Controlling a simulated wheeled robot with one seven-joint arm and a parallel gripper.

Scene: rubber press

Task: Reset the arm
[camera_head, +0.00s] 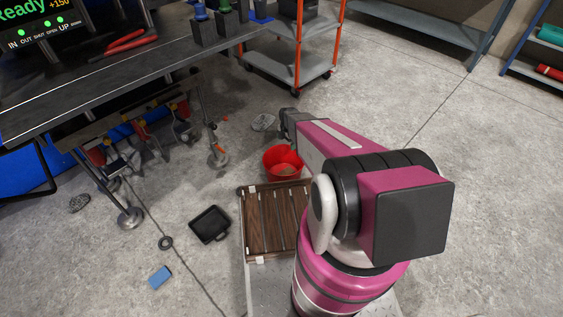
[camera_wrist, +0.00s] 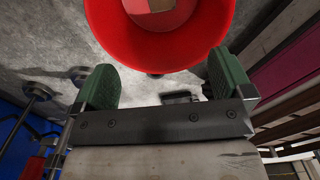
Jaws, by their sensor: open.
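My arm, magenta and black, reaches out from the lower right in the head view. Its end is over the floor behind a slatted wooden surface, and the fingers are hidden there. In the wrist view my gripper (camera_wrist: 165,88) has its two green fingers wide apart with nothing between them. A red bucket (camera_head: 283,162) shows beside the arm in the head view. In the wrist view the red bucket (camera_wrist: 165,50) is just beyond the fingertips, with a pinkish thing (camera_wrist: 160,12) inside it. I cannot tell whether the fingers touch the bucket.
A dark workbench (camera_head: 110,75) with red-handled pliers (camera_head: 130,42) fills the upper left. An orange-framed cart (camera_head: 300,65) stands behind. A black tray (camera_head: 210,224) and a blue block (camera_head: 160,277) lie on the floor. The slatted wooden surface (camera_head: 262,222) is beside my arm. The floor at right is clear.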

